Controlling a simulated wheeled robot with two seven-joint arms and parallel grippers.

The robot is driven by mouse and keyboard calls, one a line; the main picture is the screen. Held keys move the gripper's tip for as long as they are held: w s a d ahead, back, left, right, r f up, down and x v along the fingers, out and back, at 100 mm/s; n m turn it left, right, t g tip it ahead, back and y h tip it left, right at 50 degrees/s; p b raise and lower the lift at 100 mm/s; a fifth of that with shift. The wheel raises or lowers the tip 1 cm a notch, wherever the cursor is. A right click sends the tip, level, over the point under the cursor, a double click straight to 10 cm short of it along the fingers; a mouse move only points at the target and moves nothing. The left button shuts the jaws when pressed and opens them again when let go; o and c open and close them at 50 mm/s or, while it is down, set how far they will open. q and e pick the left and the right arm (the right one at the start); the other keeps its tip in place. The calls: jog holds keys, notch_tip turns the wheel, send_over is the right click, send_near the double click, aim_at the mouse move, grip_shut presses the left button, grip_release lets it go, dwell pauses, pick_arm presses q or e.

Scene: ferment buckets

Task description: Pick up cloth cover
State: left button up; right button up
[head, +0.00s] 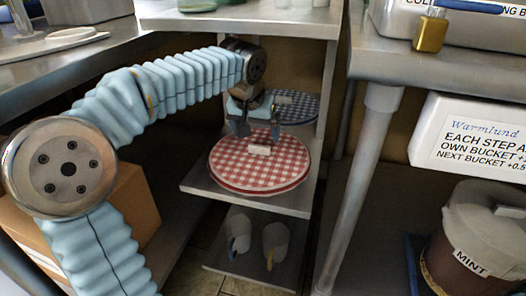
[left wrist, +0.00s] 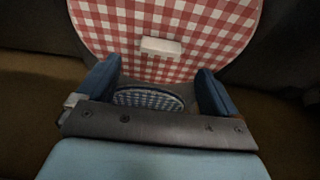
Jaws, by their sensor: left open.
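A round red-and-white checked cloth cover (head: 240,175) lies on the middle shelf in the head view, with a small pale block-shaped handle (head: 259,150) on it. It fills the top of the left wrist view (left wrist: 215,25), where the handle (left wrist: 161,47) lies beyond the fingertips, roughly midway between them. A blue-and-white checked cover (head: 298,108) sits behind it and also shows in the left wrist view (left wrist: 148,98). My left gripper (head: 256,130) is open over the back part of the red cover, close to the handle. I cannot tell whether it touches. My right gripper is not in view.
The shelf unit (head: 300,203) has a lower shelf holding two pale slipper-like items (head: 275,242). A cardboard box (head: 132,205) stands at the left. A metal table leg (head: 352,185) and a bucket labelled MINT (head: 470,250) are at the right. An upper shelf (head: 250,22) is above my gripper.

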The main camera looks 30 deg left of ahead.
aim_at(259, 146)
pick_arm(q)
jog(key=b+x, duration=0.1)
jog(key=x, duration=0.5)
jog(key=shift+w+f+b, duration=0.1)
jog(key=shift+f+b, duration=0.1)
jog(key=shift+b, duration=0.1)
jog(key=c, duration=1.2)
jog(key=shift+o, duration=0.2)
jog(key=shift+r, duration=0.2)
